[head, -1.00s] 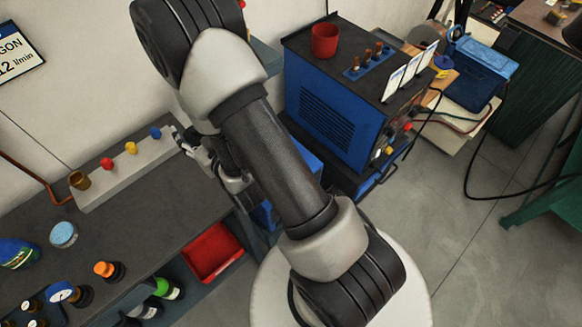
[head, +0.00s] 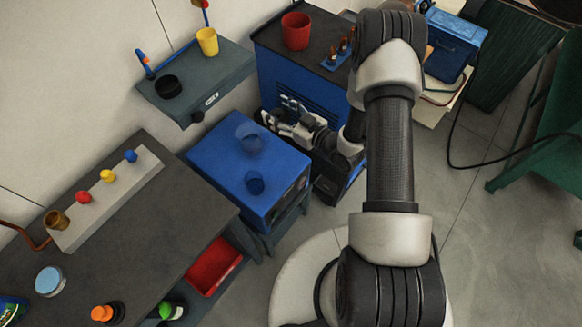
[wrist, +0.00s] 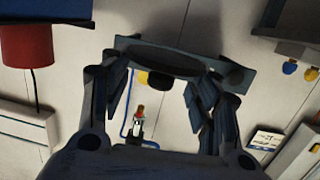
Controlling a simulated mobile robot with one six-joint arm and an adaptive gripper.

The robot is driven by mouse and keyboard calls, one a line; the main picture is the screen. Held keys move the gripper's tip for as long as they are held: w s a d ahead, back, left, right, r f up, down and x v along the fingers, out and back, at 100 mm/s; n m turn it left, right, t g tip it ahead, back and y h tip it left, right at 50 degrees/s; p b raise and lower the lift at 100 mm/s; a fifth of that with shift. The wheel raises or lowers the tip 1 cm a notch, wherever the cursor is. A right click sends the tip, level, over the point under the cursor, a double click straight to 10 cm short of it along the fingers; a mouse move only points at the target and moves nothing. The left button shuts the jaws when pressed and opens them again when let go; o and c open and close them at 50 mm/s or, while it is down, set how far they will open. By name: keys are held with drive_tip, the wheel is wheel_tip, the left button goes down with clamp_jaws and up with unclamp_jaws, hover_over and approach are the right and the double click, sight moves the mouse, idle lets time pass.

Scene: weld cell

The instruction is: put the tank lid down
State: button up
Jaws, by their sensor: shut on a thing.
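My gripper (head: 285,113) is low in front of the large blue machine, beyond the small blue box (head: 225,155). In the wrist view, my gripper (wrist: 155,82) has its fingers on either side of a dark, flat round thing, which looks to be the tank lid (wrist: 160,60). It is seen nearly edge-on and held clear of any surface that I can make out. In the head view I cannot clearly tell the lid from the fingers. The small blue box has two round bluish features on its top, a paler one and a darker one.
A wall shelf (head: 235,72) holds a yellow cup (head: 207,41) and a black dish (head: 168,86). The large blue machine (head: 275,55) carries a red cup (head: 296,31).

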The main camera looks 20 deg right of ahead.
drive_tip(key=s+d+f+n+g+y, duration=0.1)
drive_tip(key=s+f+n+g+y, duration=0.25)
drive_tip(key=f, duration=0.35)
drive_tip(key=b, duration=0.5)
hover_over(288, 168)
drive_tip(key=shift+m+t, duration=0.25)
drive_tip(key=shift+t, duration=0.1)
wheel_tip(288, 168, down, 14)
drive_tip(key=shift+s+a+r, duration=0.1)
drive_tip(key=shift+r, duration=0.1)
drive_tip(key=shift+f+b, duration=0.75)
drive_tip(key=shift+f, duration=1.75)
drive_tip(key=shift+f, duration=0.1)
drive_tip(key=o, duration=0.9)
drive_tip(key=shift+c, duration=0.2)
drive_tip(key=p+v, duration=0.2)
drive_tip(key=v, duration=1)
